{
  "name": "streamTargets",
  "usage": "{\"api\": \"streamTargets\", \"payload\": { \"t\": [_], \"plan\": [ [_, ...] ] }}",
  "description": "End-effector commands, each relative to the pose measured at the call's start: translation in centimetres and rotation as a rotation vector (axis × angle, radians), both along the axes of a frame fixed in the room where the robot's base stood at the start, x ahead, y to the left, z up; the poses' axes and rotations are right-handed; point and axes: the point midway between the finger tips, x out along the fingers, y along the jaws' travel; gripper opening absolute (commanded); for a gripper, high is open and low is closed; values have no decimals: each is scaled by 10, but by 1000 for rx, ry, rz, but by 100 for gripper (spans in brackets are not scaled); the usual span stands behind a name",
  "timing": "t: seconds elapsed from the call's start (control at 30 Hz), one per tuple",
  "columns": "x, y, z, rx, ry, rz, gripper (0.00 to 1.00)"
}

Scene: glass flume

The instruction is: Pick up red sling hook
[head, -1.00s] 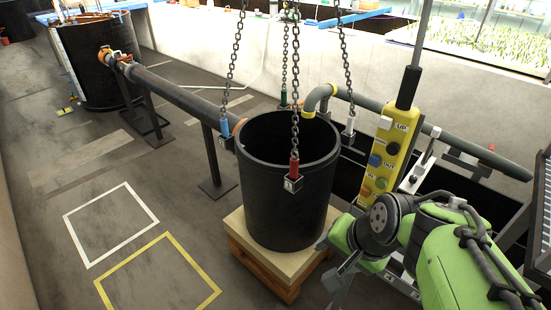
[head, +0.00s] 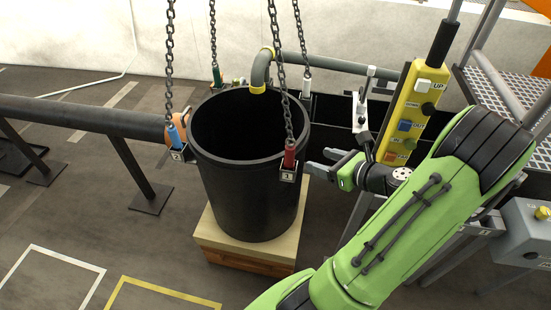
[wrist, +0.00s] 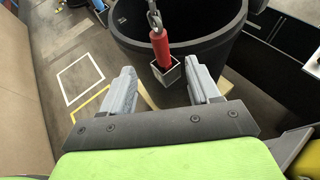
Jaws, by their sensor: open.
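The red sling hook (head: 290,154) hangs on a chain at the right front rim of a black tub (head: 245,200), in a small bracket marked 1. In the wrist view the red hook (wrist: 160,47) is upright, ahead of and between my two fingers, with its lower end in the metal bracket (wrist: 167,72). My gripper (head: 320,162) is open and empty, just right of the hook in the head view. Its grey fingers also show in the wrist view (wrist: 160,88). The hook seems to lie beyond the fingertips; the exact gap is hard to tell.
A blue hook (head: 176,134), a green hook (head: 217,76) and a white hook (head: 306,87) hang around the tub rim on chains. A yellow pendant control box (head: 408,112) hangs close to my arm. The tub stands on a wooden block (head: 250,250). A pipe (head: 80,115) runs left.

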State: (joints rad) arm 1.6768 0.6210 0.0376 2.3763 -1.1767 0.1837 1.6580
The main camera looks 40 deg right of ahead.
Motion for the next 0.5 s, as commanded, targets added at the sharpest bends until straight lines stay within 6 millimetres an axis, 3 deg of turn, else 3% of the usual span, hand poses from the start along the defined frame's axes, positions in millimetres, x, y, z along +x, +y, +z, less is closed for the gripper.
{"api": "streamTargets", "payload": {
  "t": [0.3,0.5],
  "plan": [
    [73,7,-32,-4,1,12,61],
    [96,9,-41,-5,1,10,61]
  ]
}}
